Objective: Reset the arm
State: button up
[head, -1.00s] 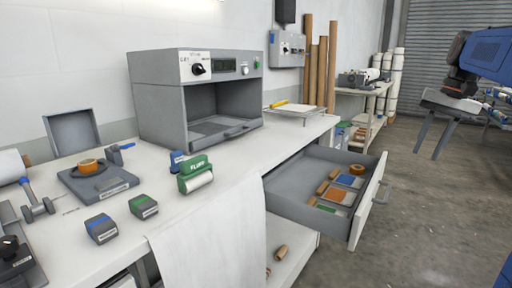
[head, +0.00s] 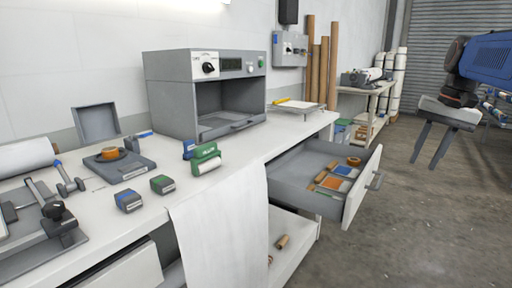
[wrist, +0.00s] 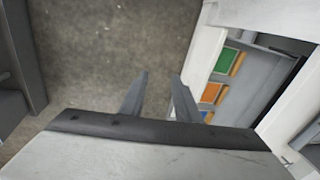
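My gripper (head: 432,145) hangs at the upper right of the head view, below my blue arm. Its two fingers point down and stand apart with nothing between them. In the wrist view my gripper (wrist: 160,95) is also open and empty above the bare floor. The open drawer (head: 352,205) of the bench lies to its left in the head view, apart from it. The drawer's colored cards and rolls show inside it. In the wrist view the drawer (wrist: 290,108) is at the right, with a green card (wrist: 226,60) and an orange card (wrist: 211,92).
A side table (head: 368,90) stands behind. The floor (head: 420,220) at right is clear.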

jog(key=s+a+f+n+t, duration=0.1)
jog(key=s+a+f+n, duration=0.2)
jog(key=s+a+f, duration=0.5)
jog(key=s+a+f+n+t+h, duration=0.1)
jog(key=s+a+f, duration=0.6)
jog(key=s+f, duration=0.7)
jog(key=shift+a+f+n+t, duration=0.4)
jog(key=shift+f+n+t, duration=0.3)
jog(key=shift+n, duration=0.5)
jog(key=shift+a+r, duration=0.1)
